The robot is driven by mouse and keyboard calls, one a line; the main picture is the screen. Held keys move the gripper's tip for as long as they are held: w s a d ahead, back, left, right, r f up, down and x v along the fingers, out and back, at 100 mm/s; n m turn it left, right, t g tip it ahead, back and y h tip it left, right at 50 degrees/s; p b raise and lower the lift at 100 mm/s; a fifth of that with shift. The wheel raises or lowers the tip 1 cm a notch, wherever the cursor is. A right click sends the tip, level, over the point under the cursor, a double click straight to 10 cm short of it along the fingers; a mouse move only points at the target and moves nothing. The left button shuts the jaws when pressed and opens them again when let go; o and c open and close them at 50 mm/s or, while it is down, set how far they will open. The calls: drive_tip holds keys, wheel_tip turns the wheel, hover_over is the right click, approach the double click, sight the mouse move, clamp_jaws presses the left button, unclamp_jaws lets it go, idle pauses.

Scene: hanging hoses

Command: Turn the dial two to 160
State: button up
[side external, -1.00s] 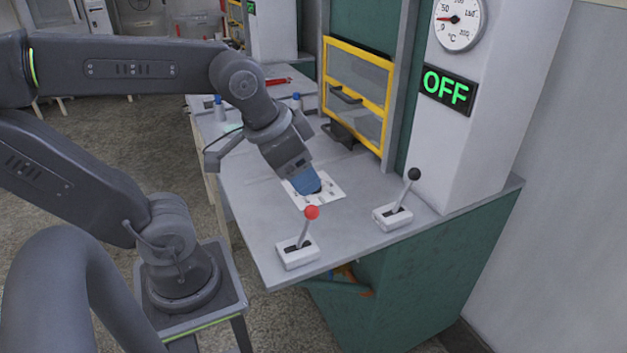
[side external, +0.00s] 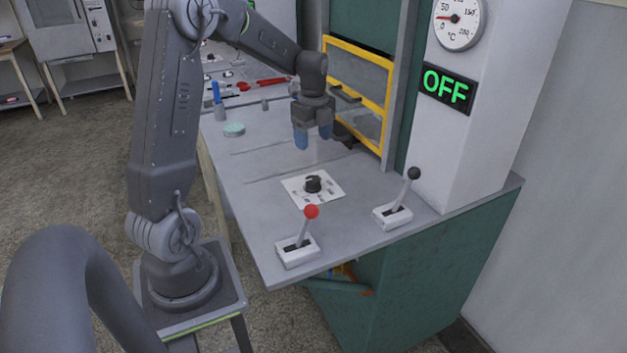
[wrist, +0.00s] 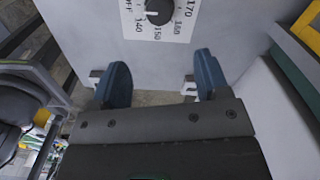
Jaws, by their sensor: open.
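The black dial (side external: 313,184) sits on a white plate (side external: 298,195) on the grey bench. In the wrist view the dial (wrist: 158,10) is at the top edge, partly cut off, with OFF, 140, 150, 160 and 170 printed around it. A small pale mark shows on its lower left; I cannot tell exactly which number it points to. My gripper (side external: 313,138), with blue fingers, hangs above the bench beyond the dial, apart from it. Its fingers (wrist: 160,72) are spread and empty in the wrist view.
A red-knobbed lever (side external: 310,213) and a black-knobbed lever (side external: 413,174) stand near the front of the bench. A yellow-framed window (side external: 357,95) is close to my gripper. A gauge (side external: 458,20) and a green OFF display (side external: 446,88) are on the white column.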

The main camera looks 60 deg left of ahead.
sight(314, 179)
wheel_tip(314, 179, down, 13)
drive_tip(key=shift+f, duration=0.2)
idle(0.4)
drive_tip(key=c, duration=0.9)
